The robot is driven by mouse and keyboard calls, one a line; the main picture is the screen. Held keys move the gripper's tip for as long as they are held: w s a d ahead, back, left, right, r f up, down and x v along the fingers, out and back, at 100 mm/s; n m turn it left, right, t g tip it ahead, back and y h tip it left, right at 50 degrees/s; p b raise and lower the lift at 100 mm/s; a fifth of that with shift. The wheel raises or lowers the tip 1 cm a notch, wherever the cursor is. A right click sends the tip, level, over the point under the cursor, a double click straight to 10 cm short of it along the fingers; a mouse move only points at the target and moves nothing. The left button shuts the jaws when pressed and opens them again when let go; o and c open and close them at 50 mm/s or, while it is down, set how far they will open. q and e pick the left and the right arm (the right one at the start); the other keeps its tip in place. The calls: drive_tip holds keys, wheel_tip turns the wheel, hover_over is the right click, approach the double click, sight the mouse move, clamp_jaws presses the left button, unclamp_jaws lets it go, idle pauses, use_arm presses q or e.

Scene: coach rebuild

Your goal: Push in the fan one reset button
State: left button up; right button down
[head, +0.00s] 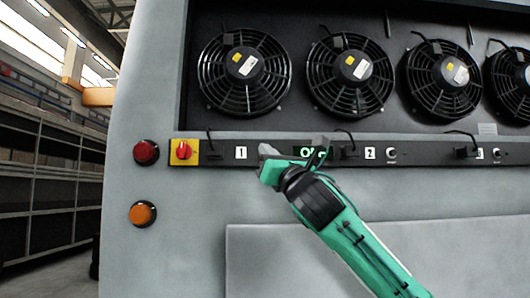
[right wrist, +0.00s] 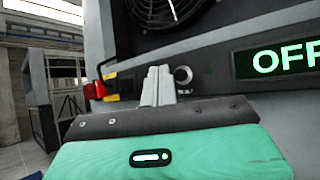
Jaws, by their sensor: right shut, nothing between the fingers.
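The panel strip (head: 420,153) under the fans carries a label "1" (head: 241,152) below the first fan (head: 244,72). My right gripper (head: 268,150) is shut and empty, its fingertips just right of that label. They hide the fan one reset button in the head view. In the right wrist view the shut fingers (right wrist: 158,86) point at the panel. My left gripper is not in view.
A lit green display (right wrist: 284,60) reads OFF, right of the fingers. A red switch on a yellow plate (head: 184,152) is left of the label. Red (head: 145,152) and orange (head: 142,214) lamps stick out further left. Label "2" (head: 370,153) has its own button (head: 391,153).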

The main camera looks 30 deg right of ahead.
drive_tip(key=s+a, duration=0.1)
drive_tip(key=s, duration=0.1)
drive_tip(key=s+a, duration=0.1)
drive_tip(key=s, duration=0.1)
drive_tip(key=shift+s+a, duration=0.1)
drive_tip(key=shift+a, duration=0.2)
idle(0.4)
